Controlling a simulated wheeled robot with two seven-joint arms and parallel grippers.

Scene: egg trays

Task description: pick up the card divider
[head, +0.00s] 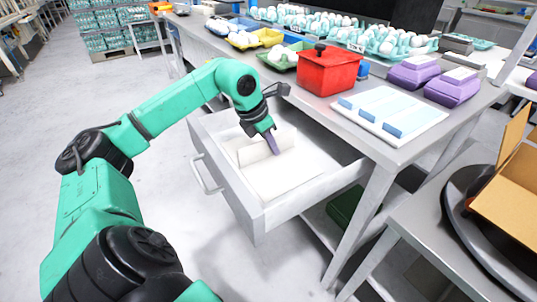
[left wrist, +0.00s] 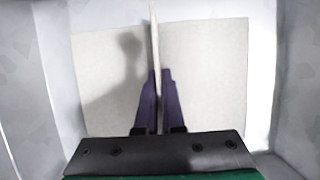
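The card divider (head: 257,150) is a thin off-white panel standing upright in the open drawer (head: 233,199). In the left wrist view the divider (left wrist: 154,35) shows edge-on as a narrow upright strip. My left gripper (head: 273,146) reaches down into the drawer at the divider's right end. Its purple fingers (left wrist: 160,88) lie close on both sides of the divider and look shut on it. Flat pale card (left wrist: 205,65) covers the drawer floor on both sides of the upright panel; whether it is joined to the panel is unclear. My right gripper is not in view.
The drawer walls surround the gripper, with the table edge just behind. On the table are a red lidded box (head: 328,72), a white tray with blue strips (head: 390,115), purple cartons (head: 452,87) and egg trays (head: 390,42). An open cardboard box (head: 508,190) stands at right.

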